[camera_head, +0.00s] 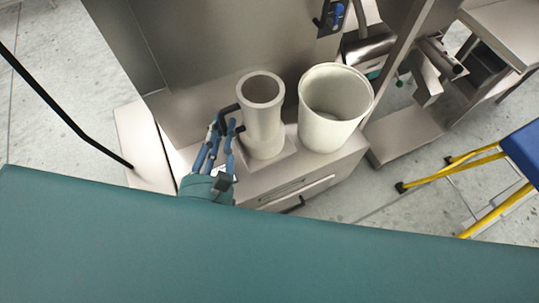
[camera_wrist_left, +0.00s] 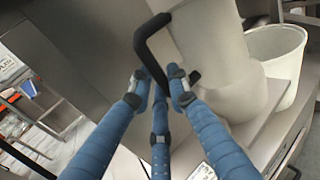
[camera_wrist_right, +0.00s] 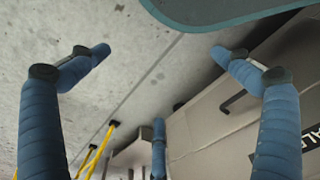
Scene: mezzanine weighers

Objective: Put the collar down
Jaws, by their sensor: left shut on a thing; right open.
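The collar (camera_head: 264,128) is a cream, upright, open-topped tube with a wide rim and a black bent handle (camera_head: 229,110) on its left side. My left gripper (camera_head: 226,127) is shut on that handle. In the left wrist view the collar (camera_wrist_left: 212,50) rises beside the blue fingers, and the gripper (camera_wrist_left: 160,82) closes around the black bar. The collar's lower end is at a pale square plate (camera_head: 283,161) on the machine; I cannot tell whether it bears fully on it. My right gripper (camera_wrist_right: 160,55) is open and empty, over the floor, in the right wrist view.
A cream bucket (camera_head: 334,107) stands close to the right of the collar. A grey metal panel (camera_head: 215,45) rises behind. A blue-topped yellow step stool (camera_head: 490,170) stands at the right. A thin black bar (camera_head: 60,95) crosses the left. Floor between cabinet and stool is clear.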

